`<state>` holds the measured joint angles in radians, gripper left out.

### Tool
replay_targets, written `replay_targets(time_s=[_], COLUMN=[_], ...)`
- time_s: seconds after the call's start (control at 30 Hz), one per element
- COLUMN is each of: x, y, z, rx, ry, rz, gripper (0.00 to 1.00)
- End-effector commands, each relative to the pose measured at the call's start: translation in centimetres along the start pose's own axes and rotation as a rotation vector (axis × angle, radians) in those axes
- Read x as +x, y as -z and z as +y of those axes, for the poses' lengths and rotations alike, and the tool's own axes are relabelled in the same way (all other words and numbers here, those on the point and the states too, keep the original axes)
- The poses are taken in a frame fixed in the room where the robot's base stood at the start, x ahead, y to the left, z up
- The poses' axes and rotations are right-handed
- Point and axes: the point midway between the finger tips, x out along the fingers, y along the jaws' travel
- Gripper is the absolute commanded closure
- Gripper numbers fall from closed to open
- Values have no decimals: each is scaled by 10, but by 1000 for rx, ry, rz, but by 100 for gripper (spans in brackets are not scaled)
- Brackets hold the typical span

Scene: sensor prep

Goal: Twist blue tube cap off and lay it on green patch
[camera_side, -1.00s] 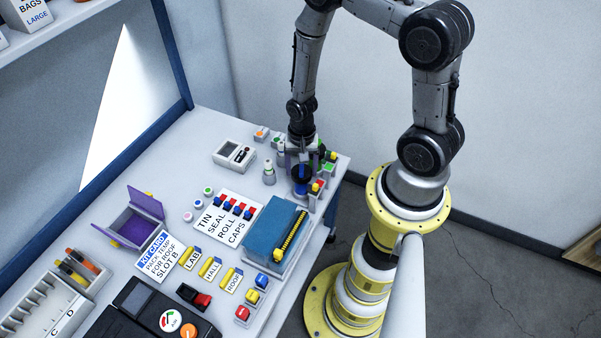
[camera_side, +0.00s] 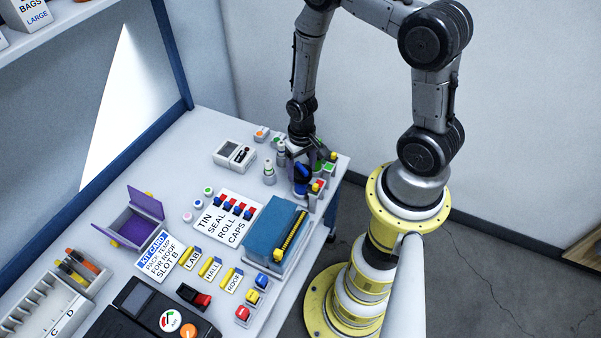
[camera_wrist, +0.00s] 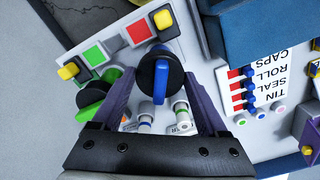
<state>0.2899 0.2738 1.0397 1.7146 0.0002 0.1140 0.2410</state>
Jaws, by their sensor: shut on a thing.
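The blue cap (camera_wrist: 161,80) shows in the wrist view as a blue grip bar on a round black disc. My gripper (camera_wrist: 160,79) is shut on it, with one dark finger on each side. In the side view the blue cap (camera_side: 302,173) is partly hidden under my gripper (camera_side: 302,165). The tube below it is hidden, so I cannot tell whether the cap is loose. The green patch (camera_wrist: 95,56) lies bare on a pale tray at upper left in the wrist view. A red patch (camera_wrist: 138,32) lies beside it.
A green knobbed part (camera_wrist: 94,100) is close by my left finger in the wrist view. Yellow-topped blocks (camera_wrist: 163,19) stand by the patches. Small bottles (camera_side: 269,172) stand left of my gripper. A blue box (camera_side: 268,230) is nearer the camera.

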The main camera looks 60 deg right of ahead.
Motion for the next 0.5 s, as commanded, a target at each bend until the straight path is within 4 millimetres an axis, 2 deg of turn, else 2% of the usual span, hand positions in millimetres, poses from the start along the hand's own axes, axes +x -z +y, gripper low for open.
replay_targets(time_s=[0.5], x=[-7], y=[1], z=[0], rx=[-8], ry=[0], rz=[2], gripper=[79])
